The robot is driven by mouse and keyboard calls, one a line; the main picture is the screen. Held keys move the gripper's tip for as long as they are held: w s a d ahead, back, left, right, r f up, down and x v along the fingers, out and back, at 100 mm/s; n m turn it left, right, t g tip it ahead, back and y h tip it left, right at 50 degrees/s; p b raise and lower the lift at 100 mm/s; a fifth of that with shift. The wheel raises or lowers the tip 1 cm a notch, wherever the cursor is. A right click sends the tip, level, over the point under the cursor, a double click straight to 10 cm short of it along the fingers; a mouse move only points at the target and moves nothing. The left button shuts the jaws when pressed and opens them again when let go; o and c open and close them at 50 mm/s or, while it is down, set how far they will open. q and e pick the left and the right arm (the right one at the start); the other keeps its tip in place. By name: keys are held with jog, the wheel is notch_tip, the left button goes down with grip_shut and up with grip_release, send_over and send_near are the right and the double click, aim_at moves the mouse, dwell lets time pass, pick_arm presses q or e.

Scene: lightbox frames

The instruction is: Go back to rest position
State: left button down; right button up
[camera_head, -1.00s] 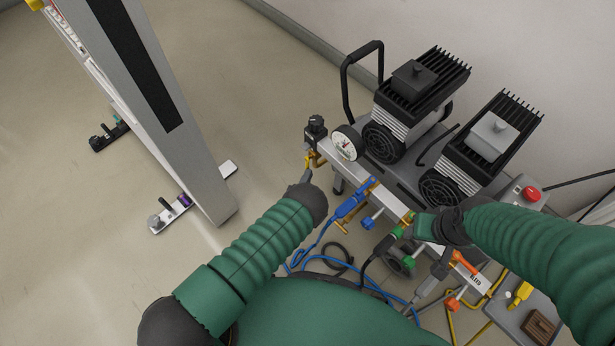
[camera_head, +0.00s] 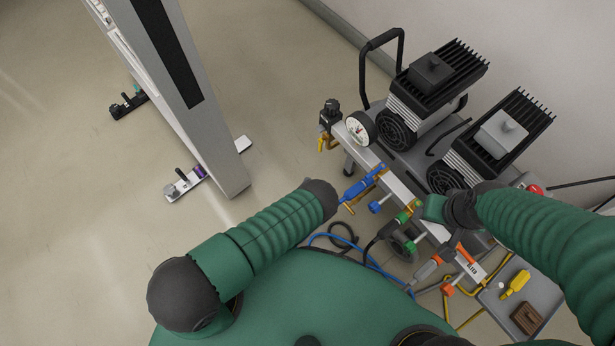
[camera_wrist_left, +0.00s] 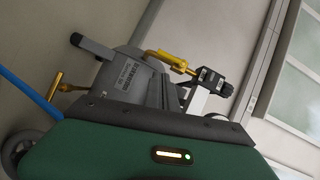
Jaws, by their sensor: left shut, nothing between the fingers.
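My left arm comes in from the left in the head view, its green sleeve ending in a dark wrist. My left gripper (camera_head: 325,198) is at that end, left of the blue connector (camera_head: 355,190); it is shut and empty, its fingers mostly hidden by the wrist. My right arm reaches in from the right, over the front rail of the compressor unit (camera_head: 405,190). My right gripper (camera_head: 452,245) is low beside the rail near the orange-marked fittings; its fingertips are too small and covered to read. Whether it touches anything is unclear.
The compressor unit with a gauge (camera_head: 361,128) and black regulator (camera_head: 330,112) stands close ahead, also in the left wrist view (camera_wrist_left: 125,80). Blue hoses hang below the rail. A grey tray (camera_head: 540,290) is at lower right. A tall grey column (camera_head: 205,140) stands left. Floor between is free.

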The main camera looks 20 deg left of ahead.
pick_arm(q)
jog(key=w+a+r+n+g+y, duration=0.1)
jog(key=w+r+n+g+y, duration=0.2)
jog(key=w+r+n+g, duration=0.6)
jog(key=s+a+r+n+g+h, duration=0.1)
jog(key=s+a+r+n+g, duration=0.2)
jog(key=s+r, duration=0.7)
jog(key=s+a+r+n+g, duration=0.2)
jog(key=s+r+n, duration=0.3)
jog(key=s+r, duration=0.4)
jog(key=w+p+v, duration=0.3)
jog(key=p+v, duration=1.3)
jog(key=w+r+p+v, duration=0.1)
jog(key=w+p+v, duration=0.2)
jog(key=p+v, duration=1.3)
jog(key=shift+a, duration=0.15)
jog(key=shift+r, duration=0.15)
